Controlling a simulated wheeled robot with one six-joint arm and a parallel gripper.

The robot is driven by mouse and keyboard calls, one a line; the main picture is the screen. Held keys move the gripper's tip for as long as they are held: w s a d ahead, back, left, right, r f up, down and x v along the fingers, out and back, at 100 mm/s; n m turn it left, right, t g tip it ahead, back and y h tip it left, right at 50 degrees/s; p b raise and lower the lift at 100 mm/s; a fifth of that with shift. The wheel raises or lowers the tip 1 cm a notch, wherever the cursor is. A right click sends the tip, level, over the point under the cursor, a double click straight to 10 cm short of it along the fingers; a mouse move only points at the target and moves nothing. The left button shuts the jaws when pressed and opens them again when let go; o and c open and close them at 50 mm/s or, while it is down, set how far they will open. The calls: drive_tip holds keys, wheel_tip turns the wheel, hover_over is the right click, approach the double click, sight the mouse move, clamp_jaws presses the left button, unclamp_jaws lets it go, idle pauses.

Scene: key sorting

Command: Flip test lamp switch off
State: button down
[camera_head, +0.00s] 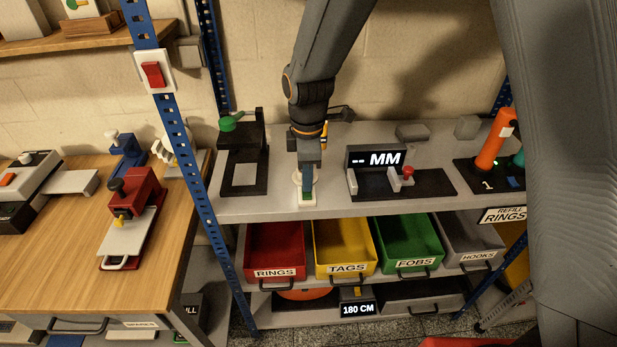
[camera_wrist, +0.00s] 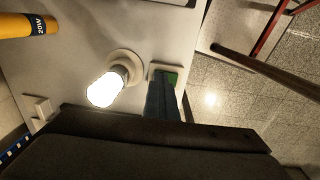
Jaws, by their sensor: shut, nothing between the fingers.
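The test lamp's bulb (camera_wrist: 107,88) glows white in the wrist view, in a round cream base (camera_wrist: 125,65). In the head view the lamp is mostly hidden behind my gripper. Beside it is a small pale switch plate with a green part (camera_wrist: 171,77), near the shelf's front edge; the plate also shows in the head view (camera_head: 308,202). My gripper (camera_head: 306,185) is shut and empty, pointing down over the switch. In the wrist view its fingertips (camera_wrist: 162,92) overlap the switch; I cannot tell whether they touch it.
A display reading "-- MM" (camera_head: 376,158) stands to the right on the grey shelf (camera_head: 330,208). A black stand with a green knob (camera_head: 231,123) is to the left. A red rocker switch (camera_head: 153,74) is on the blue post. Coloured bins sit below.

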drive_tip(key=shift+s+d+f+g, duration=0.1)
drive_tip(key=shift+s+f+g, duration=0.25)
drive_tip(key=shift+s, duration=0.4)
drive_tip(key=shift+r, duration=0.25)
wheel_tip(320, 180, up, 8)
drive_tip(key=w+b, duration=0.1)
drive_tip(key=b, duration=0.1)
